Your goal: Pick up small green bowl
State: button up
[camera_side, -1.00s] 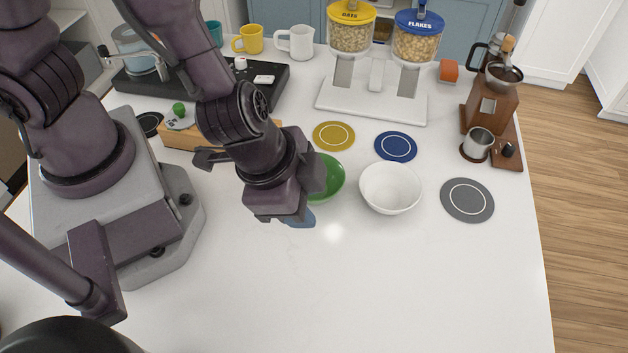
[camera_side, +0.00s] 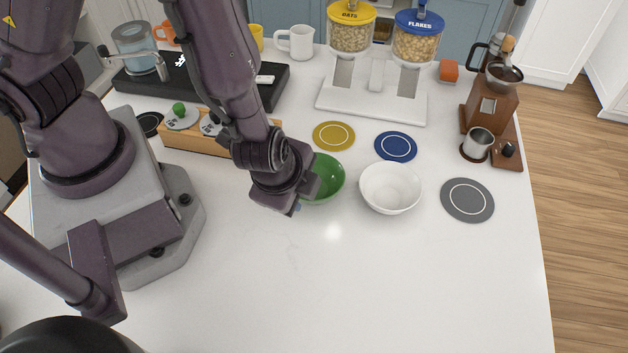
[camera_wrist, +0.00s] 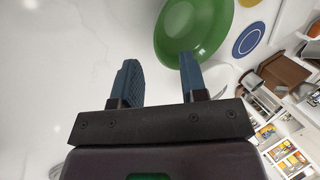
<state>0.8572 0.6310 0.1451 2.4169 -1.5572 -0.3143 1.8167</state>
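The small green bowl (camera_side: 328,178) stands on the white counter just left of a white bowl (camera_side: 390,188). My gripper (camera_side: 295,209) is at its left side in the side view and hides its left part. In the wrist view my gripper (camera_wrist: 158,66) shows two blue fingers spread apart with nothing held between them. The green bowl (camera_wrist: 200,27) is there at the upper right, and the right fingertip overlaps its near rim. I cannot tell whether the fingertip touches the bowl.
Yellow (camera_side: 334,136), blue (camera_side: 396,146) and grey (camera_side: 467,200) discs lie flat around the bowls. A cereal dispenser (camera_side: 372,105) stands behind and a coffee grinder (camera_side: 494,105) at the right. A wooden box (camera_side: 190,138) lies left behind my arm. The front counter is clear.

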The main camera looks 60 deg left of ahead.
jog(key=shift+x, duration=2.75)
jog(key=shift+c, duration=0.3)
grip_shut()
